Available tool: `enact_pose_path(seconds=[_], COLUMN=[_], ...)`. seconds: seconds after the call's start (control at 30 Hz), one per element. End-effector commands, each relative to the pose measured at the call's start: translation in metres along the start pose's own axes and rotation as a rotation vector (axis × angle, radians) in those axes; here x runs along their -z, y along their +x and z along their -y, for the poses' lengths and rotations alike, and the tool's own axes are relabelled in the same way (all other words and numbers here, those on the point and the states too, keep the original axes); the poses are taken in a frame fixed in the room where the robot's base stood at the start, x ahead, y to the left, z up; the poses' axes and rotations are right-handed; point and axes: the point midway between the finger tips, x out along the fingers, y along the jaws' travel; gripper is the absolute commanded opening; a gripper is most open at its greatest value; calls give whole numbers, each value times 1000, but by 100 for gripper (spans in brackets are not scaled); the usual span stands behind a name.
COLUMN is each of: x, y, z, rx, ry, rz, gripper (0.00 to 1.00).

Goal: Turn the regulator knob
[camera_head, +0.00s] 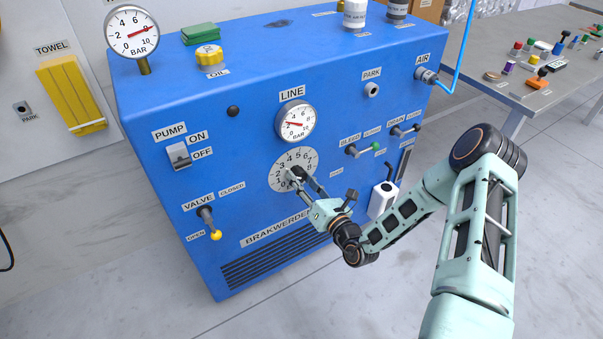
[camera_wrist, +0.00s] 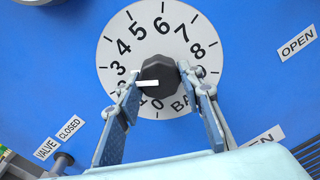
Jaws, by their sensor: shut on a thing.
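My gripper (camera_wrist: 158,78) is shut on the knob, one finger on each side. In the head view my gripper (camera_head: 299,178) reaches the dial (camera_head: 278,172) from the lower right and hides part of the knob. The LINE gauge (camera_head: 296,121) above has its red needle pointing left, near 2.
The blue press panel (camera_head: 245,130) carries a PUMP switch (camera_head: 179,155), a VALVE lever (camera_head: 209,221) with a yellow end at left, and BLEED (camera_head: 360,152) and DRAIN (camera_head: 404,130) levers at right. A white container (camera_head: 382,198) is near my forearm. The floor in front is clear.

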Motion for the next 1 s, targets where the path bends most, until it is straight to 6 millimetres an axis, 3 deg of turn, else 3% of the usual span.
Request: enact_pose_path(seconds=[0.5, 1.0], x=[-1, 1], y=[-1, -1], z=[-2, -2], rx=[3, 1], ry=[450, 636], rz=[-1, -4], gripper=[10, 10])
